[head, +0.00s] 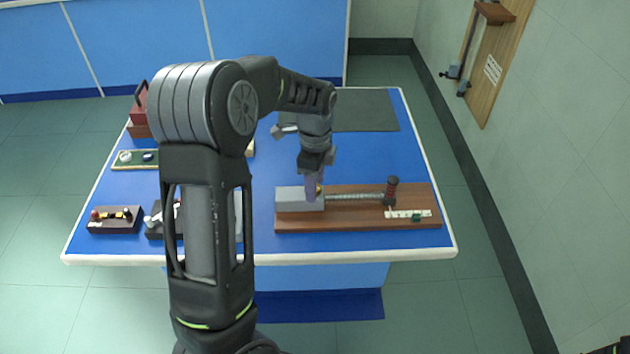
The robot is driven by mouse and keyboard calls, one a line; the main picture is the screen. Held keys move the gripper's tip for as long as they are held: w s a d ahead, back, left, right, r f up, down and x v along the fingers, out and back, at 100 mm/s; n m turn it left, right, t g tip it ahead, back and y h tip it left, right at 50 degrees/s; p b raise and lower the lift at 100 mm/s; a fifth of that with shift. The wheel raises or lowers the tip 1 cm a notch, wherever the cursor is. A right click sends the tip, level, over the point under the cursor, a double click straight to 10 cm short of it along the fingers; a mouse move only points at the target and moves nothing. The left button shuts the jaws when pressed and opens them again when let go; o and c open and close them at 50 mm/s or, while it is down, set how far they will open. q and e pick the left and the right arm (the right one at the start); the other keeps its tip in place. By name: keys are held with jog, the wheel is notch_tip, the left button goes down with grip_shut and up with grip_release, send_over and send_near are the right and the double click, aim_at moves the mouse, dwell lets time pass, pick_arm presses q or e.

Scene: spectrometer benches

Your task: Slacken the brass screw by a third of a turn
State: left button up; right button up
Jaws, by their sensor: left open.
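A wooden board (345,220) lies on the blue table's front right part. A small brass-coloured spot, probably the brass screw (320,189), shows at the top right of the grey block. My left gripper (314,192) points down right at that spot, its pale fingers open. The fingers partly hide the screw, and I cannot tell whether they touch it.
A white scale strip (407,214) with a green slider lies on the board. A dark mat (365,110) lies at the back right. A small terminal box (115,219), a green tray (135,159) and a red case (140,105) stand at left. My left arm hides the middle left.

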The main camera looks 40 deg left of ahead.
pick_arm(q)
grip_shut()
dwell(0.5)
